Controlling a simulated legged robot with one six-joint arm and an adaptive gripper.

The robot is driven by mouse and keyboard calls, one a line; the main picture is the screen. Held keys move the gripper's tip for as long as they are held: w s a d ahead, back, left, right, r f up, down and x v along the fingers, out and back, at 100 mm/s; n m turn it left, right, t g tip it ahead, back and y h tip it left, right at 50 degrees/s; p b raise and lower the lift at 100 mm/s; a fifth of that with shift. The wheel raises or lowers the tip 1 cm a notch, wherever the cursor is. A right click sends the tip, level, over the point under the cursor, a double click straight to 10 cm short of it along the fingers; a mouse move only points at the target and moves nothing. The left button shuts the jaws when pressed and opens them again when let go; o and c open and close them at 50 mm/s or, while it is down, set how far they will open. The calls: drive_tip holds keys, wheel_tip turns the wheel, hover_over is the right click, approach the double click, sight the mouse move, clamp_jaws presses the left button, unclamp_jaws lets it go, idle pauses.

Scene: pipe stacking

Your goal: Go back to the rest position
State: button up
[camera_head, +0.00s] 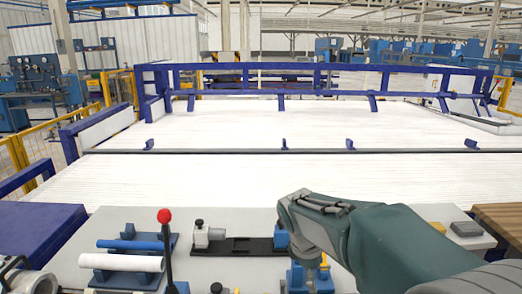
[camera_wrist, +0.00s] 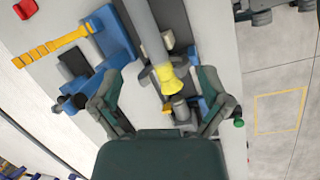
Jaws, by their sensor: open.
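My gripper (camera_wrist: 160,82) is open in the wrist view, its two dark fingers spread apart. A grey bar with a yellow end (camera_wrist: 166,78) shows between the fingers, apart from both. I cannot tell how far away it is. In the head view my teal arm comes in from the right over the workbench (camera_head: 110,225), and the fingertips are hidden. A blue pipe (camera_head: 130,245) and a white pipe (camera_head: 122,262) lie side by side on blue holders at the bench's left.
A red-knobbed lever (camera_head: 164,216) stands beside the pipes. A grey clamp (camera_head: 209,235) sits on a black rail (camera_head: 248,246) in the middle. A grey box (camera_head: 466,229) lies at the right. Beyond the bench is a wide white bed (camera_head: 280,180) with blue rails.

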drive_tip(key=s+d+r+m+t+y, duration=0.1)
drive_tip(key=s+r+m+t, duration=0.1)
drive_tip(key=s+m, duration=0.5)
drive_tip(key=s+d+r+m+t+y, duration=0.1)
drive_tip(key=s+m, duration=0.5)
drive_tip(key=s, duration=0.7)
wheel_tip(320, 180, up, 2)
drive_tip(key=shift+d+r+m+t+y, duration=0.1)
drive_tip(key=shift+d+m+t+y, duration=0.3)
drive_tip(key=shift+t+y, duration=0.3)
drive_tip(key=shift+w, duration=0.1)
drive_tip(key=shift+c, duration=0.3)
